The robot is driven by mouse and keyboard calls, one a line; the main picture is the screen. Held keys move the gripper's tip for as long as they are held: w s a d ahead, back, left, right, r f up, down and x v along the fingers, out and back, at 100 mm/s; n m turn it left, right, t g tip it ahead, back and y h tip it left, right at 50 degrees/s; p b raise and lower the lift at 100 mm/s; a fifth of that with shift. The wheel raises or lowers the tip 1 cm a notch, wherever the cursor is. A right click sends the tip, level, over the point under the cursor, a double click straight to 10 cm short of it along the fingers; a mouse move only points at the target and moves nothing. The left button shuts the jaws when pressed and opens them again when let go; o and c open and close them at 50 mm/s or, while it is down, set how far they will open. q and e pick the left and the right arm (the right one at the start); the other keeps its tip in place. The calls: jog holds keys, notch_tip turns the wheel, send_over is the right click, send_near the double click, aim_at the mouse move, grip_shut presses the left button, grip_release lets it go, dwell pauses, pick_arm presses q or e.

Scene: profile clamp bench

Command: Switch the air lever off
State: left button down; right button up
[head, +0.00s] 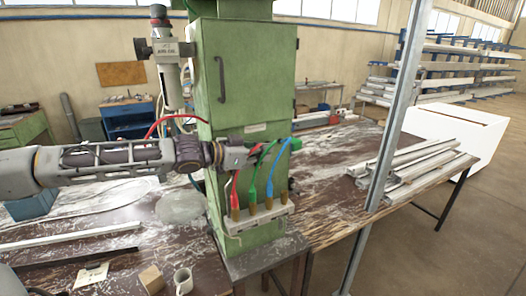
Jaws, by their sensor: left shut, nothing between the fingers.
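My left gripper (252,154) reaches in from the left, across the front of the green cabinet column (235,85). Its fingers are shut and empty, in front of the upper ends of the coloured hoses. A small bright green part (294,144) shows just right of the fingertips; it may be the air lever, but I cannot tell its position or whether the fingers touch it. Below, a pale manifold block (258,219) carries brass fittings with red, green and blue hoses. My right gripper is not in view.
An air unit (165,50) with a gauge is mounted left of the cabinet. A grey upright profile (398,105) stands to the right, beside stacked metal profiles (420,165). A mug (183,281) and a small cardboard box (151,280) stand on the worn bench at front left.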

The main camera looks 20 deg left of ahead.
pick_arm(q)
jog(key=shift+w+d+f, duration=0.1)
jog(key=shift+d+f, duration=0.05)
jog(key=shift+f, duration=0.05)
dwell(0.6)
dwell(0.4)
jog(key=shift+s+a+r, duration=0.2)
jog(key=shift+s, duration=0.45)
jog(key=shift+s+a+r, duration=0.15)
jog(key=shift+s+a, duration=0.2)
jog(key=shift+s, duration=0.05)
jog(key=shift+s+a+r, duration=0.1)
jog(key=shift+s+a, duration=0.05)
jog(key=v, duration=0.9)
dwell(1.4)
dwell(0.6)
